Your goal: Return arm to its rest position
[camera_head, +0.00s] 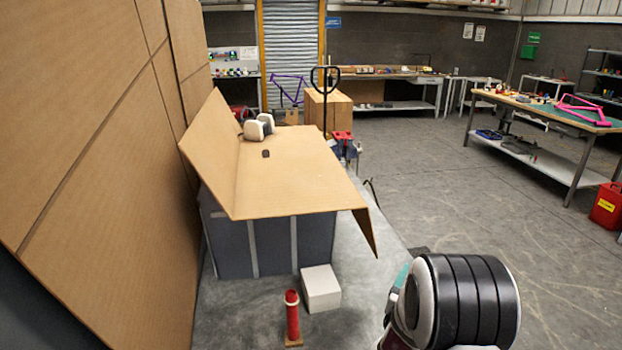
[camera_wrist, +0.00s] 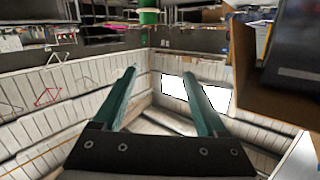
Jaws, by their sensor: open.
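My gripper shows in the wrist view (camera_wrist: 160,85). Its two green fingers are spread wide apart with nothing between them. In the head view my arm is at the lower right, where a black ribbed part and a bit of teal show; the fingertips cannot be made out there. The gripper is clear of the cardboard-covered bench (camera_head: 300,175), to the right of it and nearer the camera.
A red cylinder (camera_head: 292,318) and a white block (camera_head: 320,288) stand in front of the bench. A tall cardboard wall (camera_head: 100,150) rises at left. A worktable with a pink frame (camera_head: 585,108) and a red can (camera_head: 607,207) are at right. The floor between is open.

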